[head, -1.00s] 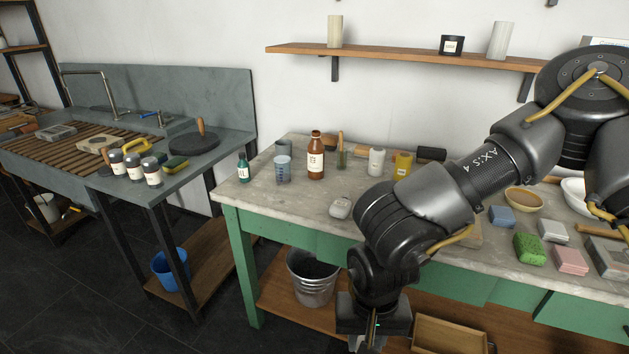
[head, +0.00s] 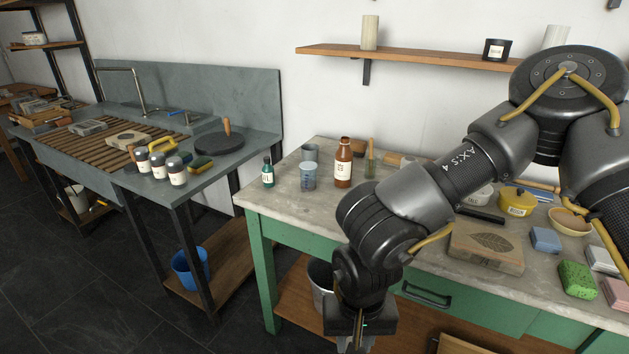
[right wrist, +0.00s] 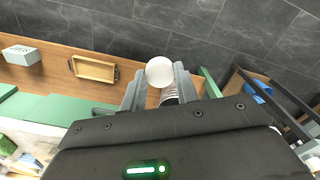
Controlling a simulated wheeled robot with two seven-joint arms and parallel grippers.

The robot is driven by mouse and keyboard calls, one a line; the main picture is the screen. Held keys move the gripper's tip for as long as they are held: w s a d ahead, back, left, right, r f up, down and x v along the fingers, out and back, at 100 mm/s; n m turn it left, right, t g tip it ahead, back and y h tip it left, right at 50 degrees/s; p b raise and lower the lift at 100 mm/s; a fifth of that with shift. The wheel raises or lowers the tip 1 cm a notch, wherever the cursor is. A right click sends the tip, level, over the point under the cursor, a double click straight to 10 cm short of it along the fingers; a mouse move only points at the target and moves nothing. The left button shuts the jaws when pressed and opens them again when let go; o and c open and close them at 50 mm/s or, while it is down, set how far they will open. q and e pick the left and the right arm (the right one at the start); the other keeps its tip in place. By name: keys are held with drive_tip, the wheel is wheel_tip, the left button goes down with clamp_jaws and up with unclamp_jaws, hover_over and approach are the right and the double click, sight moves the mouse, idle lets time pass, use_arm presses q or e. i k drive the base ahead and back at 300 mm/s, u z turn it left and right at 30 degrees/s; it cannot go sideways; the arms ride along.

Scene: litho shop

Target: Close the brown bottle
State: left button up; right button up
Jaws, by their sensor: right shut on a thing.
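The brown bottle (head: 343,167) stands upright on the left part of the worktable (head: 290,207), with a pale label. Its mouth is too small to tell whether a cap is on it. My right gripper (head: 356,344) hangs low in front of the table at the bottom edge of the head view, below and apart from the bottle. In the right wrist view my right gripper (right wrist: 160,82) is shut on a round white thing (right wrist: 160,71), held at the fingertips. What it is cannot be told for sure. My left gripper is out of view.
A green bottle (head: 267,173) and a clear cup (head: 308,176) stand left of the brown bottle. A brush (head: 371,163) stands to its right. My right arm hides the middle of the table. A yellow pot (head: 516,203) and sponges stand right. The sink unit (head: 200,181) is left.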

sight(344, 156)
drive_tip(key=u, duration=0.15)
drive_tip(key=i, duration=1)
drive_tip(key=z, duration=0.45)
